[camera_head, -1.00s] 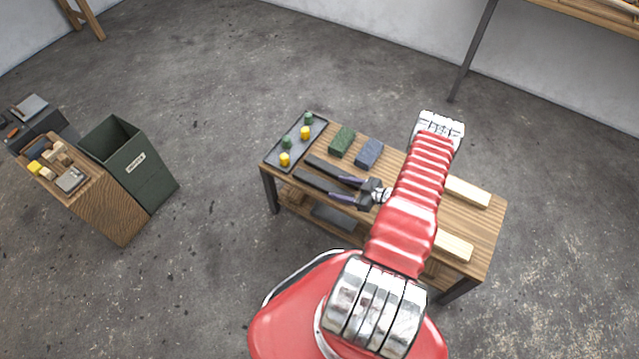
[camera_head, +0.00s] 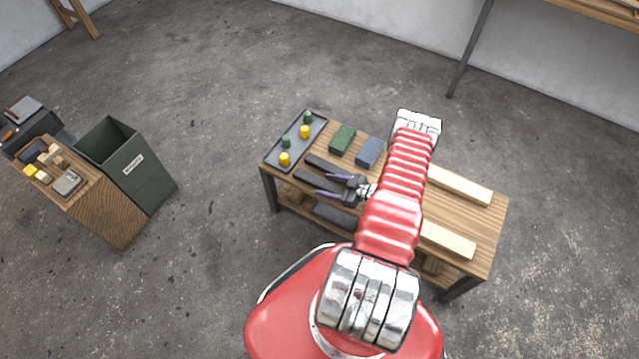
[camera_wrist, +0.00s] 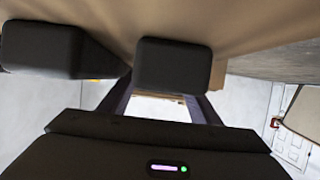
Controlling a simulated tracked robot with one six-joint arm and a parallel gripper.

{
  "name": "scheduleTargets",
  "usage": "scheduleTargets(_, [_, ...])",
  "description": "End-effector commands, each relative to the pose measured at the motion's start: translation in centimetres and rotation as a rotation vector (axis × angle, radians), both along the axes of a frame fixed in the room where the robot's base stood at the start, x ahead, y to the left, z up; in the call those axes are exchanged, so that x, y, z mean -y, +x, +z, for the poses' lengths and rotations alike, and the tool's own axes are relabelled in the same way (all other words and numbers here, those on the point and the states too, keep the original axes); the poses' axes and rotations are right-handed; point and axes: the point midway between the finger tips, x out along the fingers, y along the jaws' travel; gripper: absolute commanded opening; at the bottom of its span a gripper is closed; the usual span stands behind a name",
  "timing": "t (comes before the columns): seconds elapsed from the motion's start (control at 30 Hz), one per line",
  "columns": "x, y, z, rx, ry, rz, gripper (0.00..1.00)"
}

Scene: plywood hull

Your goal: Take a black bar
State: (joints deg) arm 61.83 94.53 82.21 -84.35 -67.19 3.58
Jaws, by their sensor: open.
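Two black bars lie side by side on the left half of the wooden bench, the farther black bar (camera_head: 318,163) and the nearer black bar (camera_head: 308,179). My gripper (camera_head: 319,181) is open, coming from the right, with its dark purple-grey fingers on either side of the nearer bar. In the wrist view, the blunt end of one black bar (camera_wrist: 172,64) shows between the fingers. The other black bar's end (camera_wrist: 42,48) is outside them to the left. Contact cannot be told.
On the bench are a grey tray (camera_head: 275,155) with green and yellow pieces, a green block (camera_head: 342,140), a blue block (camera_head: 370,152) and two pale wood bars (camera_head: 447,240). A dark green bin (camera_head: 148,172) and wooden cabinet (camera_head: 100,215) stand left. Floor between is clear.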

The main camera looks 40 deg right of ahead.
Motion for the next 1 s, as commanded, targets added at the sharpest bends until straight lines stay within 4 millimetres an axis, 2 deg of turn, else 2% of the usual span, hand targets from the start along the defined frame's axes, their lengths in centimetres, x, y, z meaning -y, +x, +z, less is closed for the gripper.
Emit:
scheduleTargets(0.53, [0.06, 0.06, 0.04, 0.000, -0.002, -0.001, 0.57])
scheduleTargets(1.0, [0.09, 0.05, 0.05, 0.000, -0.002, -0.001, 0.24])
